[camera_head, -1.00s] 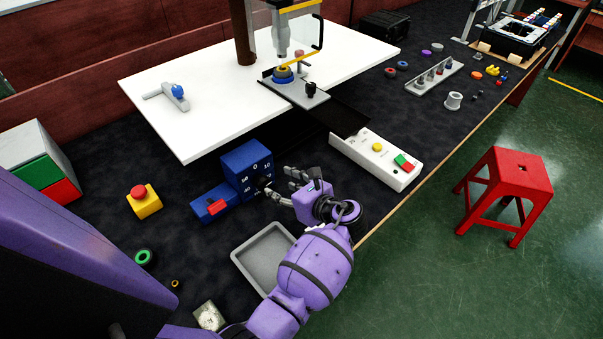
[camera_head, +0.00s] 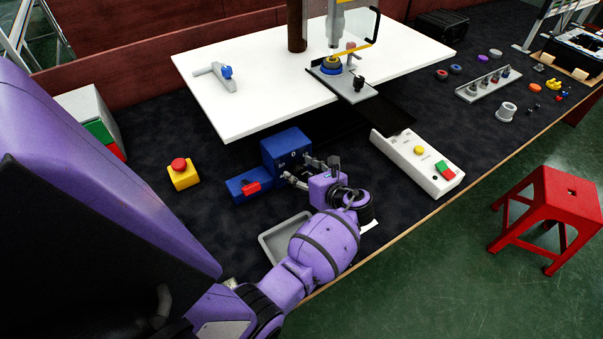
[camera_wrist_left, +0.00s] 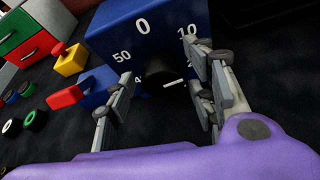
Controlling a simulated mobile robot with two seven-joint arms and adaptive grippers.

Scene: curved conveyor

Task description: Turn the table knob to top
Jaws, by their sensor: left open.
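The blue dial box (camera_head: 283,146) stands on the dark table and carries white numbers. In the left wrist view its face (camera_wrist_left: 125,30) shows 0 at the top, 50 at left and 10 at right. The black knob (camera_wrist_left: 155,73) sits below the 0, with a white mark pointing roughly right. My left gripper (camera_head: 303,171) is at the front of the box. In the left wrist view its open fingers (camera_wrist_left: 163,78) stand on either side of the knob; contact cannot be told. The knob is mostly hidden by the gripper in the head view. My right gripper is out of view.
A blue block with a red switch (camera_head: 249,187) adjoins the dial box. A grey tray (camera_head: 268,247) lies near my forearm. A white control box (camera_head: 412,160) stands to the right. A yellow base with a red button (camera_head: 183,174) is at left, and the white platform (camera_head: 240,110) behind.

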